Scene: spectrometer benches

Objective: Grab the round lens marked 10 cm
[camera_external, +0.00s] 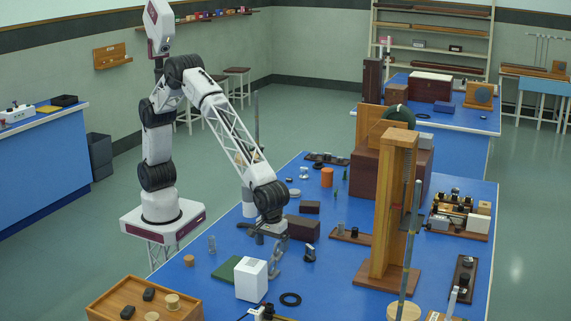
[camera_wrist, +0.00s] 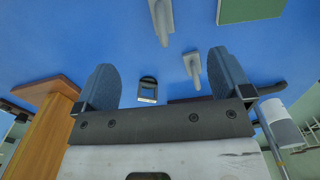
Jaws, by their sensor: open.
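My gripper (camera_external: 264,230) is over the front half of the blue bench in the external view. In the wrist view my gripper (camera_wrist: 163,82) shows two ribbed fingers wide apart with nothing held between them. A small dark framed piece with a pale label (camera_wrist: 147,90) lies beyond the fingers, between them in the picture and apart from both. Its label is too small to read. In the external view a small dark holder with a pale upper part (camera_external: 309,253) stands right of my gripper. I cannot tell which piece is the lens marked 10 cm.
Grey pieces (camera_wrist: 193,66) and a green book (camera_wrist: 249,9) lie near in the wrist view. A white box (camera_external: 251,279) stands in front of my gripper, beside the green book (camera_external: 226,270). A tall wooden stand (camera_external: 394,210) rises at right. A dark block (camera_external: 302,229) is close behind.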

